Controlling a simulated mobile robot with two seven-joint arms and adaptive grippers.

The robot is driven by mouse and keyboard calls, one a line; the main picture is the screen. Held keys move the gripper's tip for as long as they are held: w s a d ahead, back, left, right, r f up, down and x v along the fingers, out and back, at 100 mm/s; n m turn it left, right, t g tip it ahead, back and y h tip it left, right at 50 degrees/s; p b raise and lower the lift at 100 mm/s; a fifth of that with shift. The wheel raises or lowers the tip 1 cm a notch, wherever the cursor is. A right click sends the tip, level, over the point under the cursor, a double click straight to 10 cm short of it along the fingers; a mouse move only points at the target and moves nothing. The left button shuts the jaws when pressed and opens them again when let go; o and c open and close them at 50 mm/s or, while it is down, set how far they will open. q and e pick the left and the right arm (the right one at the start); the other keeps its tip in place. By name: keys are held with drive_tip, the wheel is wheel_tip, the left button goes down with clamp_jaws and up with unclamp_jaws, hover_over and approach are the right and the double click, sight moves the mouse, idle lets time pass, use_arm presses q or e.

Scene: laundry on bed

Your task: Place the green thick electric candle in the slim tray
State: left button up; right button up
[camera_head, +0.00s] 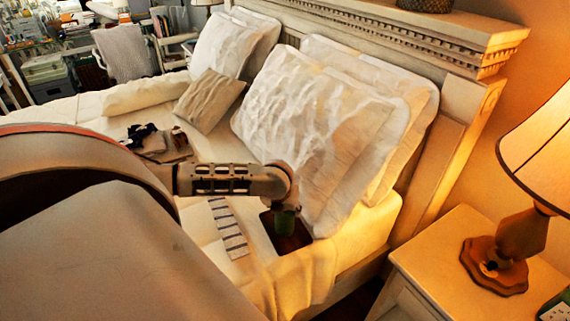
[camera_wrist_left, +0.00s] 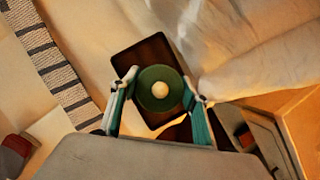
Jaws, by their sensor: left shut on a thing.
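The green candle (camera_wrist_left: 156,103) is a thick round cylinder with a pale centre, seen from above in the left wrist view. My left gripper (camera_wrist_left: 160,95) is shut on it, one finger on each side. In the head view the green candle (camera_head: 285,222) shows below my left gripper (camera_head: 284,205). The slim tray (camera_wrist_left: 133,57) is a dark brown rectangle on the bed, directly under the candle. In the head view the tray (camera_head: 296,238) is partly hidden by the gripper and candle. I cannot tell whether the candle touches the tray. My right gripper is not in view.
A striped cloth (camera_head: 228,230) lies left of the tray. White pillows (camera_head: 310,125) rise just behind it. Folded dark clothes (camera_head: 160,143) lie farther left on the bed. A nightstand (camera_head: 432,270) with a lamp (camera_head: 510,240) stands beyond the bed's right edge.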

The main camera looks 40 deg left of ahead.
use_arm(q)
drive_tip(key=o, duration=1.2)
drive_tip(key=v, duration=1.1)
drive_tip(key=s+d+f+n+t+h, duration=0.1)
drive_tip(key=d+f+n+h, duration=0.1)
drive_tip(key=d+f+n, duration=0.35)
drive_tip(key=d+f+n+t+h, duration=0.1)
drive_tip(key=d+f+n+h, duration=0.15)
drive_tip(key=d, duration=0.55)
drive_tip(key=s+d+f+n+t+h, duration=0.1)
drive_tip(key=d+f+n+h, duration=0.2)
drive_tip(key=d, duration=0.4)
drive_tip(key=s+f+n+t+y, duration=0.1)
drive_tip(key=s+f+n, duration=0.1)
drive_tip(key=s+n, duration=0.2)
drive_tip(key=s+f+n+t+y, duration=0.1)
drive_tip(key=s+f+n, duration=0.2)
drive_tip(key=n, duration=0.3)
drive_tip(key=s+f+n+t+y, duration=0.1)
drive_tip(key=s+f+n, duration=0.2)
drive_tip(key=s+n, duration=0.1)
drive_tip(key=shift+s+d+f+n, duration=0.15)
drive_tip(key=shift+s+d+n, duration=0.1)
drive_tip(key=shift+s+n, duration=0.25)
